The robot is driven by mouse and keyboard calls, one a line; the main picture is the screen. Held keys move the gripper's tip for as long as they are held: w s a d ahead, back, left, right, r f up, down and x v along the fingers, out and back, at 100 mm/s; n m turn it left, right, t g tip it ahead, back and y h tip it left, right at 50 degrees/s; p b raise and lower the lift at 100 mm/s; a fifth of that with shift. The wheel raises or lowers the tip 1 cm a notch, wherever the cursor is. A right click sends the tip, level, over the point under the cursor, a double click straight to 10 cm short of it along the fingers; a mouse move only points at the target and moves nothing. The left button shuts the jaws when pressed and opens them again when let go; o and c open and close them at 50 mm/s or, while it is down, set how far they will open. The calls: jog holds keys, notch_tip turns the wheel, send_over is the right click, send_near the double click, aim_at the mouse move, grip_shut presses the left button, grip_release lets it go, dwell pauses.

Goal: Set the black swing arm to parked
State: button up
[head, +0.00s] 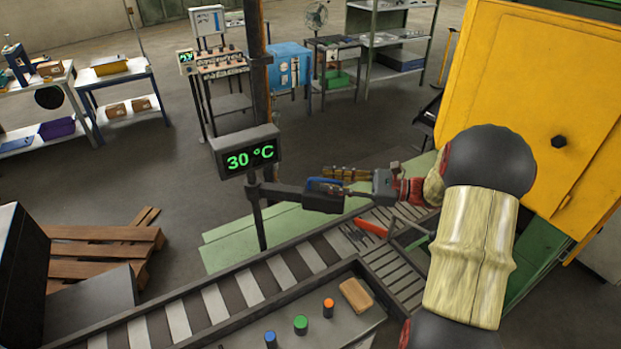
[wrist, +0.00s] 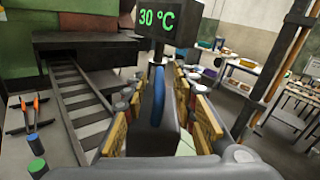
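The black swing arm (head: 284,192) reaches right from the post below the temperature display, with a blue handle (head: 322,183) near its end. In the wrist view the blue handle (wrist: 158,88) stands upright in the middle, on a dark block. My gripper (head: 345,180) comes from the right, its fingers pointing left toward the post. In the wrist view the tan-padded fingers of my gripper (wrist: 160,110) stand apart on either side of the block and handle. They look open around it; contact is not clear.
The display (head: 251,158) reads 30 °C above the swing arm. A roller conveyor (head: 240,300) runs below, with blue, green and orange buttons beside it. The yellow furnace body (head: 530,90) stands at right. Pallets (head: 100,250) lie at left; open floor lies behind.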

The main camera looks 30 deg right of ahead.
aim_at(313, 179)
jog(key=shift+x, duration=2.65)
jog(key=c, duration=0.3)
jog(key=c, duration=0.4)
grip_shut()
